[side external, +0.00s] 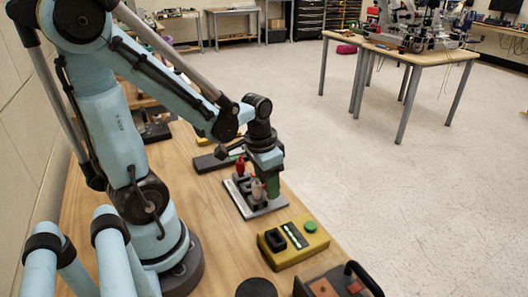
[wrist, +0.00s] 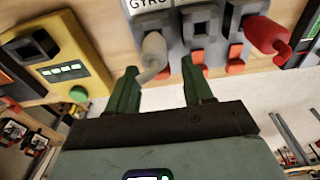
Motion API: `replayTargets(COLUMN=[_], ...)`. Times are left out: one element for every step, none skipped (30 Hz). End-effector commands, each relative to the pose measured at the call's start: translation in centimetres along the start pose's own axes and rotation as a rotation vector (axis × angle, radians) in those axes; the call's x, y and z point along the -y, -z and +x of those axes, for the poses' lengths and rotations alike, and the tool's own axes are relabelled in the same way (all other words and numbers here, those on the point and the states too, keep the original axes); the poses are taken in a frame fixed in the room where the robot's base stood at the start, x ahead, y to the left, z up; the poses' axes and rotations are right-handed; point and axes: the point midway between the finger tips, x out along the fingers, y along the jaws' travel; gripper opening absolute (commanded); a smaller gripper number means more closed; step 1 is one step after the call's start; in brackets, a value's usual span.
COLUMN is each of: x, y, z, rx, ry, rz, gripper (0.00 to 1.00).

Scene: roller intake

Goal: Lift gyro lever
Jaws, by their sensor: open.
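The gyro lever is a white, bent handle (wrist: 152,52) on a grey switch panel (wrist: 172,32), under a white label reading "GYRO" (wrist: 152,5). In the wrist view my gripper (wrist: 159,66) is open, with its two green fingers on either side of the white handle. The handle's end lies close to the left finger; I cannot tell if they touch. In the side view the white handle (side external: 257,188) stands beside my green gripper fingers (side external: 272,186), which partly hide the panel (side external: 262,210).
A red lever (wrist: 268,36) is on the same panel, right of the white one in the wrist view. A yellow box (side external: 293,242) with a green button (side external: 310,226) stands nearby. A dark device with a handle (side external: 340,284) is at the bench's near end.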

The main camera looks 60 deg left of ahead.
Motion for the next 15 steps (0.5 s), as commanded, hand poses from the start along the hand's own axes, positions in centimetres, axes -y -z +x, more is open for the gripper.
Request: replayTargets(x=[0.0,0.0,0.0,0.0,0.0,0.0,0.0,0.0,0.0,0.0,0.0,0.0,0.0,0.0,0.0], y=[0.0,0.0,0.0,0.0,0.0,0.0,0.0,-0.1,-0.1,0.0,0.0,0.0,0.0,-0.1,-0.1], z=[-0.2,-0.3,-0.6,-0.8,-1.1,-1.4,-1.8,-2.1,-2.5,-2.9,-3.2,-3.7,-4.0,-4.4,-4.8], rx=[0.0,0.0,0.0,0.0,0.0,0.0,0.0,0.0,0.0,0.0,0.0,0.0,0.0,0.0,0.0], ry=[0.0,0.0,0.0,0.0,0.0,0.0,0.0,0.0,0.0,0.0,0.0,0.0,0.0,0.0,0.0], rz=[0.0,0.0,0.0,0.0,0.0,0.0,0.0,0.0,0.0,0.0,0.0,0.0,0.0,0.0,0.0], gripper=[0.51,0.51,0.51,0.51,0.51,0.51,0.51,0.51,0.51,0.51,0.51,0.51,0.51,0.51,0.51])
